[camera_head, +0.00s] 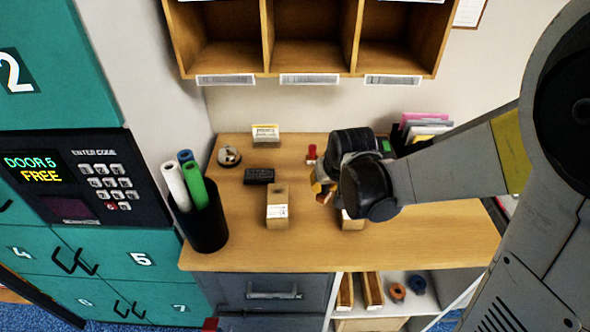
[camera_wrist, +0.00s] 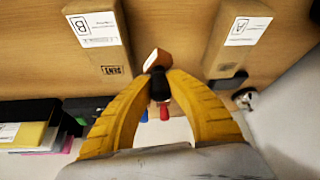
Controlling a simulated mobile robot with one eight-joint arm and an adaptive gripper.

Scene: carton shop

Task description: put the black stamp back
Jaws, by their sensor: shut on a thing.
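My gripper (camera_wrist: 160,82) has its yellow fingers closed on the black stamp (camera_wrist: 157,62), a pale wooden block with a black part between the fingertips. It is held near the two cartons. In the head view my gripper (camera_head: 324,188) is above the table, and my wrist hides most of the stamp. The carton labelled B (camera_wrist: 100,42) carries a "SENT" mark. Beyond the fingertips are a red thing (camera_wrist: 165,113) and a blue thing (camera_wrist: 143,116), perhaps stamps.
A black pad (camera_head: 259,176), a card sign (camera_head: 265,133) and a small round item (camera_head: 229,156) are on the tabletop (camera_head: 240,250). A black cup with rolls (camera_head: 204,225) stands at left. Envelopes (camera_head: 425,128) are at back right. Wooden cubbyholes (camera_head: 267,40) hang above.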

